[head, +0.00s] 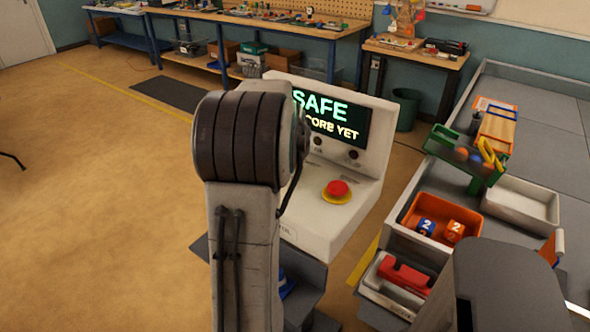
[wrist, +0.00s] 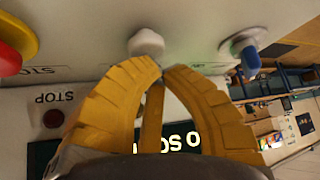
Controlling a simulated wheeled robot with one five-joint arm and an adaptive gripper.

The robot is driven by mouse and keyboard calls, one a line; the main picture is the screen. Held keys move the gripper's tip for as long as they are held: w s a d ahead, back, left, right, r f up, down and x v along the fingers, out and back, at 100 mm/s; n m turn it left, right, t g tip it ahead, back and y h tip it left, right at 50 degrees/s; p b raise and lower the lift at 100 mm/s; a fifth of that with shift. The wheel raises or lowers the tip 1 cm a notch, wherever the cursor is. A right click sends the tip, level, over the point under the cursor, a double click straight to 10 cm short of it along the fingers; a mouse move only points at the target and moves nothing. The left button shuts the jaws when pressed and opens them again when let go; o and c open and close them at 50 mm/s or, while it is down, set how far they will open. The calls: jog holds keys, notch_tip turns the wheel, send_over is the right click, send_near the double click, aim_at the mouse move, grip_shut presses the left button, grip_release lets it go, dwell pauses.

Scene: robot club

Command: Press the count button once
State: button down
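The console (head: 318,223) stands ahead, its screen (head: 335,125) showing "SAFE" and "...CORE YET". A red mushroom button on a yellow base (head: 338,191) is on its sloped face; my arm hides the left part. In the wrist view, seen upside down, a white button (wrist: 146,42) lies just beyond my gripper (wrist: 160,70). Its yellow fingers meet at the tips, with nothing held between them. Whether they touch the white button I cannot tell. No label naming the count button is readable.
The red button also shows at the wrist view's left edge (wrist: 10,60). Right of the console, a grey table (head: 540,140) carries an orange bin (head: 408,222) with number blocks and a white tray (head: 520,203). Open floor (head: 90,210) lies to the left.

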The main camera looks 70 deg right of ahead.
jog(key=shift+f+b, duration=0.45)
jog(key=shift+f, duration=0.1)
dwell(0.5)
jog(key=shift+r, duration=0.15)
jog(key=shift+r+p, duration=0.7)
jog(key=shift+r, duration=0.15)
jog(key=shift+r+p, duration=1.85)
jog(key=shift+r, duration=0.7)
